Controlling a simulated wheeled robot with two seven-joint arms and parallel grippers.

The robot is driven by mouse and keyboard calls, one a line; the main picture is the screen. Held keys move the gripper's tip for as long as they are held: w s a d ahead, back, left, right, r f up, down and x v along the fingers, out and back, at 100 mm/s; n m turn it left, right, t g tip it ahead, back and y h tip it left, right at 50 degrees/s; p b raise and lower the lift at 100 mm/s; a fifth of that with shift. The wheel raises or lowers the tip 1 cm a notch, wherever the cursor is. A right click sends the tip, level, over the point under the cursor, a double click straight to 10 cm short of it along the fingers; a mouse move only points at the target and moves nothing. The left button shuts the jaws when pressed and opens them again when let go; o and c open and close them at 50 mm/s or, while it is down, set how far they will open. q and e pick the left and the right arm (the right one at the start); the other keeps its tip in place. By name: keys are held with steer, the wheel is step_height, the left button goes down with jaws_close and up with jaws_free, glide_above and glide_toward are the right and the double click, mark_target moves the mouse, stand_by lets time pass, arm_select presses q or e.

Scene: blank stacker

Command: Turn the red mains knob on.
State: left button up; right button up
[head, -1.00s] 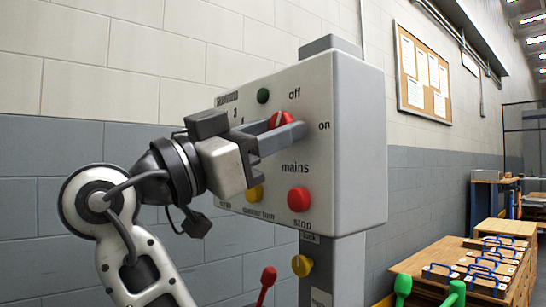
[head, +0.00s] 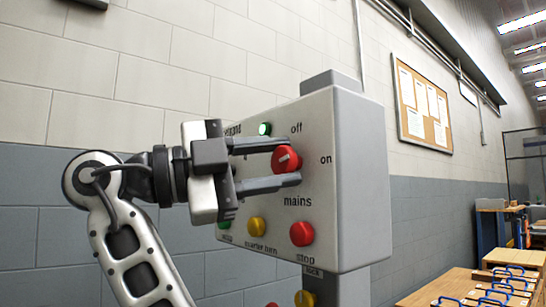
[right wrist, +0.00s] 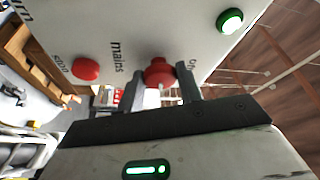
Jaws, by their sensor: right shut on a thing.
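The red mains knob (head: 287,157) is on the front of a grey control box (head: 362,180), between the labels off and on. My right gripper (head: 292,162) has one finger above the knob and one below it and is shut on it. The knob's pale mark lies nearly level, toward on. The knob also shows between the fingers in the right wrist view (right wrist: 158,72). A green lamp (head: 264,129) above the knob is lit; it glows in the right wrist view too (right wrist: 231,20). My left gripper is not in view.
Below the knob are a red stop button (head: 301,233) and a yellow quarter turn knob (head: 257,227). Another yellow knob (head: 304,299) is on the post beneath. A wooden bench (head: 440,290) with blue-handled items stands at right. A block wall is behind.

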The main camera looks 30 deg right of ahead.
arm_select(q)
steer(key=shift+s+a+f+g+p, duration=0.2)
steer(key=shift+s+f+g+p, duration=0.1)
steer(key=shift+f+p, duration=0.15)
arm_select(e)
steer(key=shift+m+y, duration=0.6)
steer(key=shift+m, duration=0.6)
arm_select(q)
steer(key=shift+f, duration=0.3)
arm_select(e)
steer(key=o, duration=1)
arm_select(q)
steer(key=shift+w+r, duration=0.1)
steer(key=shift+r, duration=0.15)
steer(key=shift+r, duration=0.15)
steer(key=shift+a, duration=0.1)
arm_select(e)
steer(key=shift+a, duration=0.15)
